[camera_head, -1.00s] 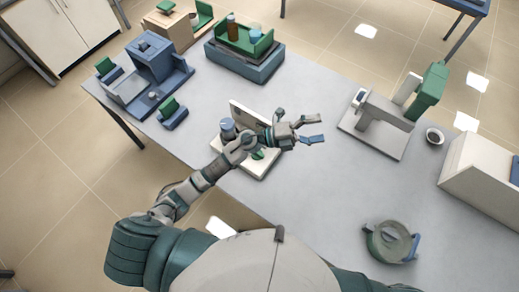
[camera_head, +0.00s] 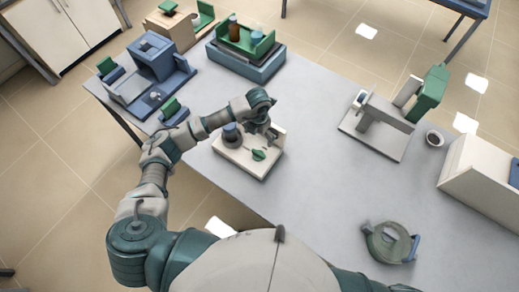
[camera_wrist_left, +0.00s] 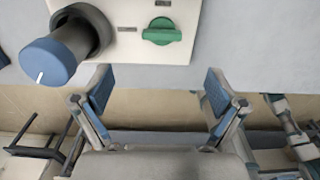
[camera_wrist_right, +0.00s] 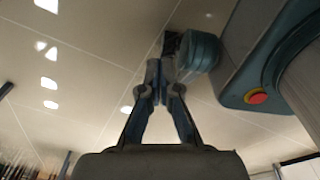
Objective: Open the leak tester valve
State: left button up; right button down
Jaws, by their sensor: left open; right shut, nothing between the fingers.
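The leak tester is a white unit (camera_head: 236,157) near the front edge of the table, with a blue knob (camera_head: 231,132) and a green valve handle (camera_head: 259,154). In the left wrist view the green valve handle (camera_wrist_left: 162,31) lies sideways on the white panel, right of the blue knob (camera_wrist_left: 47,62). My left gripper (camera_head: 271,130) is over the tester's back part; its fingers are partly hidden in the head view. In the left wrist view my left gripper (camera_wrist_left: 159,91) is open and empty, apart from the handle. My right gripper (camera_wrist_right: 159,82) is shut and empty, away from the tester.
A blue box with a green tray (camera_head: 243,58) stands behind. A grey-green instrument (camera_head: 378,127) is at the right. The grey table (camera_head: 310,190) is clear right of the tester.

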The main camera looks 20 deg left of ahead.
pick_arm(q)
send_over(259, 152)
jog(key=f, duration=0.6)
jog(key=shift+w+a+f+p, duration=0.1)
jog(key=shift+a+f+p, duration=0.15)
jog(key=shift+p, duration=0.05)
jog(key=f, duration=0.4)
jog(key=shift+d, duration=0.4)
jog(key=shift+w+d+f, duration=0.1)
jog(key=shift+f, duration=0.55)
jog(key=shift+a, duration=0.25)
jog(key=shift+c, duration=1.4)
jog(key=shift+a, duration=0.1)
jog(key=c, duration=0.8)
jog(key=shift+c, duration=0.3)
pick_arm(e)
jog(key=shift+a+r, duration=0.55)
jog(key=shift+a, duration=0.25)
